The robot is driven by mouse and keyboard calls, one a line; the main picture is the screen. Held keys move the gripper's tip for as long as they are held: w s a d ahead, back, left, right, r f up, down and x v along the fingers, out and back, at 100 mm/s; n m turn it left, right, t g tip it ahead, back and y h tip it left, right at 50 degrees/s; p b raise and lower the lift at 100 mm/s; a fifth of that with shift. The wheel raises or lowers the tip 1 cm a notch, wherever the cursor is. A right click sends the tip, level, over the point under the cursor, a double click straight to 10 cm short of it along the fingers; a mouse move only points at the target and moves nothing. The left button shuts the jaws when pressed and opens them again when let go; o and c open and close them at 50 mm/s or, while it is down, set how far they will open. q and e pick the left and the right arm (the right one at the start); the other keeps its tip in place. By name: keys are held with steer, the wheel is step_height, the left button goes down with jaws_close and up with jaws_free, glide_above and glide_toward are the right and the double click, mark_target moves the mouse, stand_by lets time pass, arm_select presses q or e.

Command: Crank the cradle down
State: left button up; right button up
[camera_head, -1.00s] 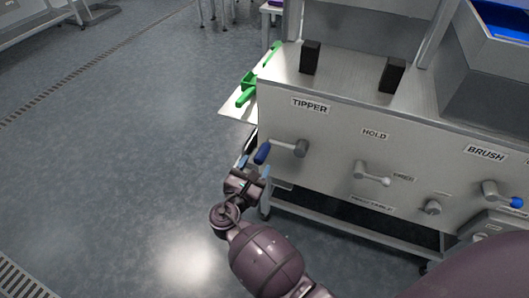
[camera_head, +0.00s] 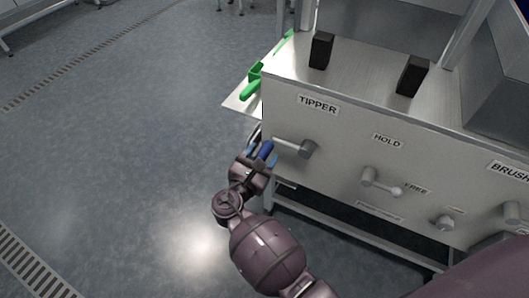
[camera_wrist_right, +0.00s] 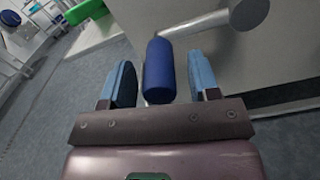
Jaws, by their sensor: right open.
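The tipper crank (camera_head: 306,149) sticks out of the machine's front panel below the TIPPER label (camera_head: 318,103). Its blue handle (camera_head: 265,150) points left in the head view. My right gripper (camera_head: 261,157) is at the handle. In the right wrist view the blue handle (camera_wrist_right: 160,70) stands between the two blue-padded fingers of my right gripper (camera_wrist_right: 160,85), with a gap on each side. The fingers are open. The cradle cannot be made out for certain. My left gripper is not in view.
The panel also carries a HOLD lever (camera_head: 382,183) and a knob (camera_head: 445,222) to the right. Two black blocks (camera_head: 321,50) stand on the machine's top. A green part (camera_head: 251,86) lies on a pale shelf at its left. Open floor (camera_head: 130,150) spreads left.

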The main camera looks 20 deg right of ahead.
steer(key=shift+c, duration=0.5)
jaws_close()
steer(key=shift+r, duration=0.1)
steer(key=shift+r, duration=0.1)
steer(key=shift+r+m, duration=0.2)
steer(key=shift+m, duration=0.2)
